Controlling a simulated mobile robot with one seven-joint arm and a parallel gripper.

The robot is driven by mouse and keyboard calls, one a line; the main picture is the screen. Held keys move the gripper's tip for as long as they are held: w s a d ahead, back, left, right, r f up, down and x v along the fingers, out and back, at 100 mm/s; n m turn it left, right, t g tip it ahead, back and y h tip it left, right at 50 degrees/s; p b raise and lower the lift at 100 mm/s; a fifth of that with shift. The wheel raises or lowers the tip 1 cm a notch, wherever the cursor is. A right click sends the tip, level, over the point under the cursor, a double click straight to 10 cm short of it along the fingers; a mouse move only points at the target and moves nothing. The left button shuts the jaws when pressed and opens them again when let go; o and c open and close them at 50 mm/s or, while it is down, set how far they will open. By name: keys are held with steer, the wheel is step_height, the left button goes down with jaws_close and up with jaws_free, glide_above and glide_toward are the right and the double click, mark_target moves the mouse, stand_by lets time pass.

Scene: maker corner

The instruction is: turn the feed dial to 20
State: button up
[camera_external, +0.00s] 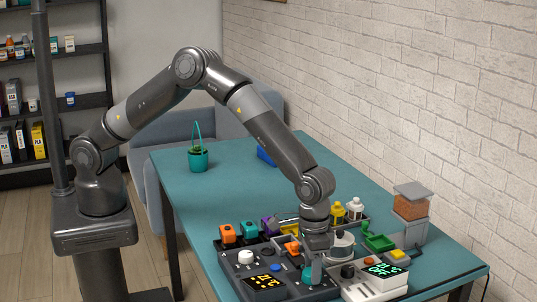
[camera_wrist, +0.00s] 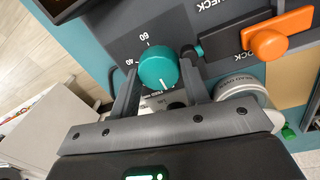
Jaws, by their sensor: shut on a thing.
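The feed dial (camera_wrist: 157,64) is a round teal knob on a dark grey panel (camera_wrist: 125,42), with a white pointer line on its face. In the wrist view the line points toward the bottom of the picture. The printed marks 60 and 40 show to its left; any lower marks are hidden by my gripper. My gripper (camera_wrist: 160,76) is shut on the dial, one finger on each side. In the external view my gripper (camera_external: 316,262) reaches down to the panel at the table's front, and the teal dial (camera_external: 309,275) shows partly below it.
An orange-handled lever (camera_wrist: 270,43) sits close on the right in the wrist view. On the panel an orange-digit display (camera_external: 264,284) and a white knob (camera_external: 246,257) stand to the left. A white device with a green display (camera_external: 383,270) stands right. The table's rear (camera_external: 225,180) is mostly free.

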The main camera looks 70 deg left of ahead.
steer(key=shift+m, duration=0.4)
steer(key=m, duration=0.4)
steer(key=shift+d+m, duration=0.1)
steer(key=shift+m, duration=0.3)
steer(key=m, duration=0.5)
steer(key=shift+m+g, duration=0.3)
steer(key=shift+m, duration=0.1)
steer(key=shift+y, duration=0.3)
steer(key=o, duration=1)
steer(key=shift+r, duration=0.15)
steer(key=r, duration=1)
steer(key=shift+w+r, duration=0.25)
steer(key=shift+w, duration=0.15)
